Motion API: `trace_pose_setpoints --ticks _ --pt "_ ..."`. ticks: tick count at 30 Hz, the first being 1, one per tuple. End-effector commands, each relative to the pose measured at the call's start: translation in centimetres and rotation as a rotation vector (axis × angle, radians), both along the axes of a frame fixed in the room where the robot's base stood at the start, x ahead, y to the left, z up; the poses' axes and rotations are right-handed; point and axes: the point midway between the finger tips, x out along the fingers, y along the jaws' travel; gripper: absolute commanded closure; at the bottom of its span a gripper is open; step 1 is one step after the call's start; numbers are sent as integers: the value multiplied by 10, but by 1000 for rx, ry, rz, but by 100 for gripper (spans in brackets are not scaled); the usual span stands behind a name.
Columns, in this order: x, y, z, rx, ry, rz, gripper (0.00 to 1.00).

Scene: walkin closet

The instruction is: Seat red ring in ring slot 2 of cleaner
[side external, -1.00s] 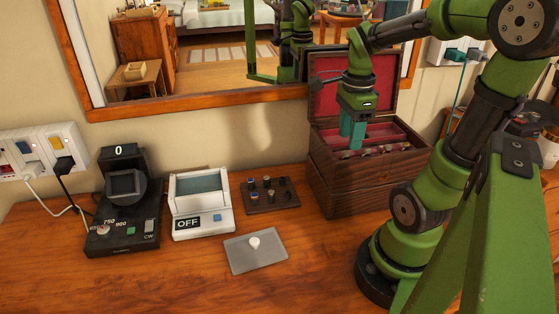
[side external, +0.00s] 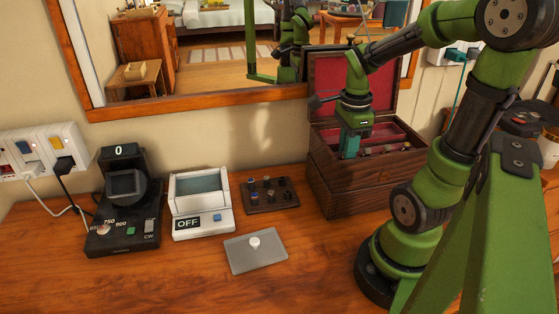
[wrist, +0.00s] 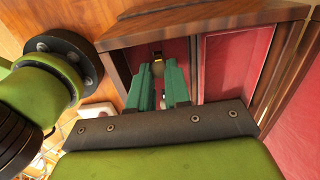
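My gripper (side external: 349,145) reaches down into the left part of the open wooden jewelry box (side external: 345,187). In the wrist view its two teal fingers (wrist: 160,82) stand close together with a narrow gap. A small gold-coloured piece (wrist: 157,57) shows near the fingertips; I cannot tell whether it is gripped or whether it is the red ring. Several small rings show in the box, right of the gripper, too small to tell the red one. The white device with a clear lid and an OFF display (side external: 187,223) seems to be the cleaner; its slots cannot be made out.
A dark tray (side external: 284,204) with several small pieces lies left of the box. A grey plate with a white knob (side external: 240,259) lies in front. A black device showing 0 (side external: 122,238) stands at the left. The box's raised lid (side external: 381,80) is behind my gripper.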

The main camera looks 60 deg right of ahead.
Motion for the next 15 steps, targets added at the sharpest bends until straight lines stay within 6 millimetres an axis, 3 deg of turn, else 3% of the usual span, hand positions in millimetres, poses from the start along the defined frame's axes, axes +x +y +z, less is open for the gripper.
trace_pose_setpoints --ticks 15 --pt "0 -1 10 -3 -1 0 100"
